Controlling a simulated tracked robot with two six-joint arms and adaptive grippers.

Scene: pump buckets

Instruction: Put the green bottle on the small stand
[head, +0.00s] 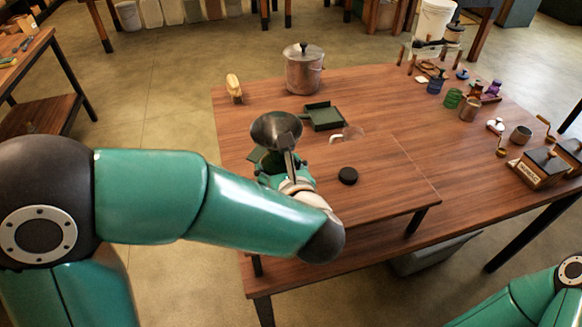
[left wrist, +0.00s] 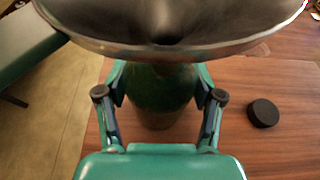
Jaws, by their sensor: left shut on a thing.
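My left gripper (left wrist: 160,97) is shut on the green bottle (left wrist: 160,88), with one finger on each side of its body. A wide metal funnel (head: 276,125) sits over the bottle's top and hides its neck in the left wrist view. In the head view, my left arm and the funnel hide most of the bottle. The small stand (head: 395,190) is a low wooden platform with dark legs on the table. The bottle is at its left part; I cannot tell whether its base touches the wood. My right gripper is out of view.
A round black lid (head: 348,176) lies on the stand, right of the bottle. A dark green tray (head: 324,116), a lidded pot (head: 304,72) and a yellow object (head: 234,86) are behind on the table (head: 375,90). Jars and wooden grinders (head: 541,167) stand to the right.

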